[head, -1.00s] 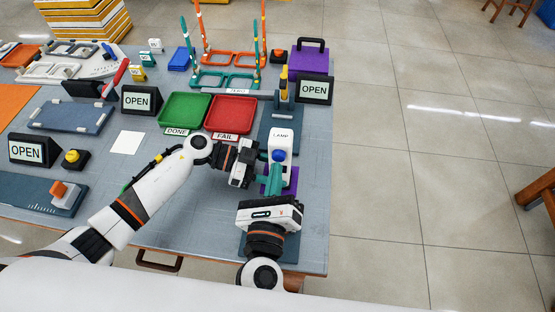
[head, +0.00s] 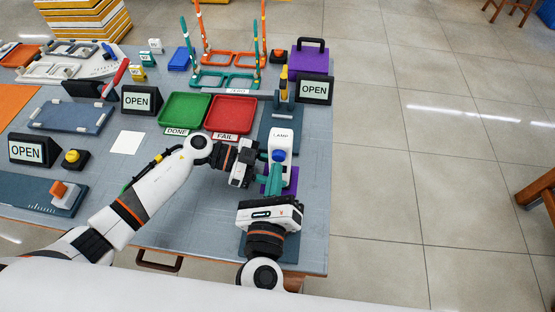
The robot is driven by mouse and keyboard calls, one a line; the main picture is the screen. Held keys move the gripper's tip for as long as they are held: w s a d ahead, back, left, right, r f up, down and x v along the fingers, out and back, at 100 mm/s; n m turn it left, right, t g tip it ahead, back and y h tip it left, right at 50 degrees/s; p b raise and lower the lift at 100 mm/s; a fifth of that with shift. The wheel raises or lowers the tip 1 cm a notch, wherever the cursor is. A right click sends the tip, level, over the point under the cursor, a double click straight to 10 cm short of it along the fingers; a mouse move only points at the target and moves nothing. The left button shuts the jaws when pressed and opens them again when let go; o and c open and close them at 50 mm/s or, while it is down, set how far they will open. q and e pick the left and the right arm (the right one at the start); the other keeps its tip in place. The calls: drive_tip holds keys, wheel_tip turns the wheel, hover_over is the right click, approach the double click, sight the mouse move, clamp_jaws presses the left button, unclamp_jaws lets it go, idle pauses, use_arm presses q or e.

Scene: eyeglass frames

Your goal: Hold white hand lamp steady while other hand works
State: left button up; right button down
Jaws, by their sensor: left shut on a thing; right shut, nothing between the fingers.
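The white hand lamp (head: 281,138), marked LAMP, stands at the right side of the table in the head view, with a round blue part (head: 278,155) on its near side. A teal piece (head: 274,178) sits just below the blue part. My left gripper (head: 258,174) reaches in from the left and is shut at the lamp's lower left side; the exact contact is hard to see. My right gripper (head: 270,199) is nearer the front edge, just below the lamp. It is shut and empty, its fingertips mostly hidden by its own body.
A purple pad (head: 291,180) lies beneath the lamp. A green DONE tray (head: 184,110) and a red FAIL tray (head: 229,114) lie behind my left arm. An OPEN sign (head: 316,90) stands at the back right. The table's right edge is close to the lamp.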

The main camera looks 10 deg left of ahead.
drive_tip(key=shift+w, duration=0.15)
drive_tip(key=shift+w, duration=0.15)
drive_tip(key=shift+w, duration=0.55)
idle(0.8)
idle(1.0)
drive_tip(key=s, duration=0.6)
idle(0.7)
use_arm(q)
drive_tip(key=o, duration=0.8)
drive_tip(key=shift+o, duration=0.2)
drive_tip(key=v, duration=1.2)
